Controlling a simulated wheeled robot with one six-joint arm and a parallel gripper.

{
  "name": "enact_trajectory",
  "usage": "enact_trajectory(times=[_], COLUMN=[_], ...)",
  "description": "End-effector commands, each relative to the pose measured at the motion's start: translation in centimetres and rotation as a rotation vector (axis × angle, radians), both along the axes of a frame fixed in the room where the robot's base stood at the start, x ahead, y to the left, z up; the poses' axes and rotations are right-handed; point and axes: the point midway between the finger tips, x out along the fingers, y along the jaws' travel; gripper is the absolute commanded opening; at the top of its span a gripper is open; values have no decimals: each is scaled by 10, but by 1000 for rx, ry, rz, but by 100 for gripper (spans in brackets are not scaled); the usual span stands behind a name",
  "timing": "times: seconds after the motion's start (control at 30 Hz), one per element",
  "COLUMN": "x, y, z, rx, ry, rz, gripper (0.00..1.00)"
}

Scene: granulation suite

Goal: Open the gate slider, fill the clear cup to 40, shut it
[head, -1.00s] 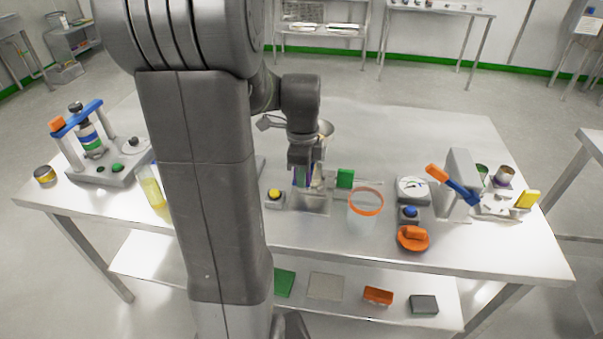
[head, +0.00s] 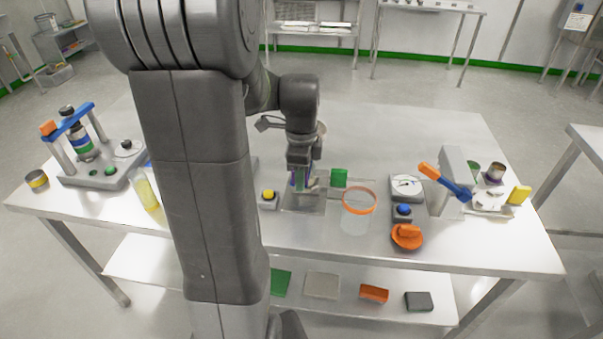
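The clear cup (head: 355,223) with an orange rim stands upright on the table, right of my gripper. A green block (head: 339,178), which looks like the handle of the gate slider, sits on a thin plate or rod beside the dispenser. The dispenser (head: 304,203) is mostly hidden behind my arm; its grey base shows below my gripper. My gripper (head: 301,182) points down in front of the dispenser, left of the green block and apart from it. Its fingers are small and dark against the dispenser, so I cannot tell their opening.
A dial scale (head: 406,186) and a blue button (head: 403,210) are right of the cup, with an orange knob (head: 406,236) in front. A yellow button (head: 269,196) is left of the dispenser. A lever press (head: 453,178) stands at right. The table behind is clear.

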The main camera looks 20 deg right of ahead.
Motion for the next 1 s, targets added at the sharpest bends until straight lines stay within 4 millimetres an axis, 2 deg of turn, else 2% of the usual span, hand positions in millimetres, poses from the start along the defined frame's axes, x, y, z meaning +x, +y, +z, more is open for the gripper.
enact_trajectory(times=[0.63, 1.0], x=[0, 0], y=[0, 0], z=[66, 68], rx=[1, 1], ry=[-1, -1], rz=[0, 0], gripper=[35, 35])
